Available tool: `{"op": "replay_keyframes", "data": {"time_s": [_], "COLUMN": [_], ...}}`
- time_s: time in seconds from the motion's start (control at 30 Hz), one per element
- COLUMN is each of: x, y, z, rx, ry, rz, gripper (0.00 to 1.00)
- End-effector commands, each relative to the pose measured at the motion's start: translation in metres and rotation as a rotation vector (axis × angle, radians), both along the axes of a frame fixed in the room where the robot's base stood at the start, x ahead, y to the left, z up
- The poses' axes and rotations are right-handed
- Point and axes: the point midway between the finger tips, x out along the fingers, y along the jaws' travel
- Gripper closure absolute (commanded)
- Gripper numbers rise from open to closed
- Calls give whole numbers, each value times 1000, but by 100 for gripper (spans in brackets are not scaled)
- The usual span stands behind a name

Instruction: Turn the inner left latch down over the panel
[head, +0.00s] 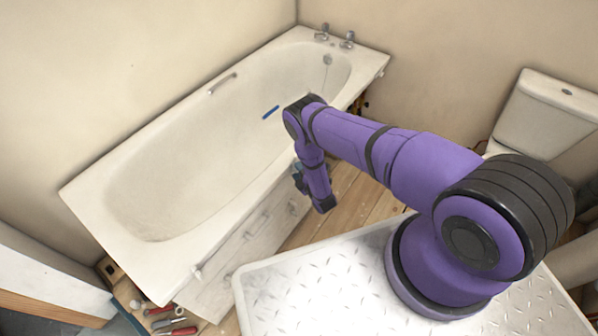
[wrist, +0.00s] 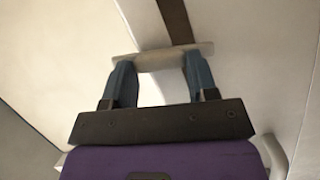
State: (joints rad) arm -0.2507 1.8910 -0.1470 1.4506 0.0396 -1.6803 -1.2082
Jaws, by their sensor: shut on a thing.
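The white bathtub (head: 150,150) has a pale panel (head: 235,262) along its front side, below the rim. In the wrist view, a pale bar-shaped latch (wrist: 163,58) lies crosswise over a seam by a brown strip. My gripper (wrist: 158,68) has its two blue-grey fingers apart, with their tips against this latch; it is shut on it. In the head view, my gripper (head: 298,180) is beside the tub's front, partly hidden by my purple arm. Another pale latch (head: 197,271) sits near the panel's left end. The held latch cannot be made out in the head view.
Red-handled tools (head: 178,331) lie on the floor at the tub's near left corner. A toilet (head: 545,115) stands at the right. Wooden floor (head: 355,205) shows between the tub and my base.

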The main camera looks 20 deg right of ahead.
Motion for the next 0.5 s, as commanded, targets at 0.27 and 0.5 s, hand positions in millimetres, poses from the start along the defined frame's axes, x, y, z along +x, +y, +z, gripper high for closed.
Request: {"op": "replay_keyframes", "data": {"time_s": [0.27,0.5], "x": [-1,-1], "y": [0,0], "z": [-2,-2], "rx": [-84,-104], "ry": [-57,-72], "rz": [2,1], "gripper": [70,71]}}
